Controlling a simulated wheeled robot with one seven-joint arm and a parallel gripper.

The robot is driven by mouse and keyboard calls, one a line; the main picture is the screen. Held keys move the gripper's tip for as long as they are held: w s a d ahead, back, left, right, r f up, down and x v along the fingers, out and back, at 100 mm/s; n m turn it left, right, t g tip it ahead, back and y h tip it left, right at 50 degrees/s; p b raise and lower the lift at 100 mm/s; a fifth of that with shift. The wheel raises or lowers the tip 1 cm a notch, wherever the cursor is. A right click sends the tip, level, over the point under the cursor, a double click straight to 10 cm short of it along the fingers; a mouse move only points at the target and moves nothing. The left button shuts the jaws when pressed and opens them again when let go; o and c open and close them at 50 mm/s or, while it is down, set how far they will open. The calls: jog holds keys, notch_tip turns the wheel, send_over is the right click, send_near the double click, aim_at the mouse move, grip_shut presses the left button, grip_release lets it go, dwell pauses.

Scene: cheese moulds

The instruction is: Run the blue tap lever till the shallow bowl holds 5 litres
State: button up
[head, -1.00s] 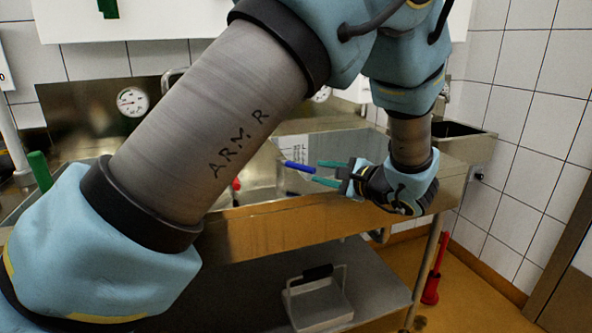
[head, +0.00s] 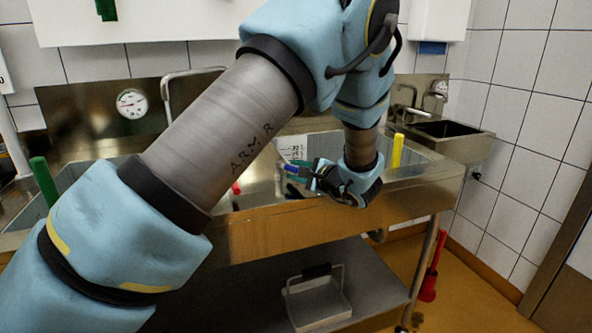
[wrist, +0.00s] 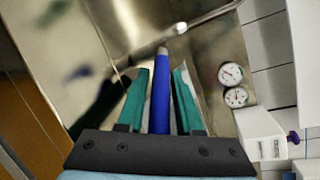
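My gripper (head: 300,172) has teal fingers and is over the front part of the steel sink. The blue tap lever (head: 290,168) shows at its fingertips in the head view. In the wrist view the blue lever (wrist: 161,105) runs between the two fingers of my gripper (wrist: 160,90), with a narrow gap on each side. The fingers are apart and not visibly pressed on it. A grey piece is at the lever's far end. I cannot make out the shallow bowl; my arm hides part of the sink.
The steel sink bench (head: 290,221) has a lower shelf holding a grey handled bin (head: 318,302). A yellow cylinder (head: 397,150) stands right of my gripper. A green handle (head: 43,180) is at left. A round dial (head: 132,103) is on the back panel. A smaller basin (head: 447,130) is at right.

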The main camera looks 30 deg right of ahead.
jog(key=shift+c, duration=0.3)
grip_shut()
dwell(1.1)
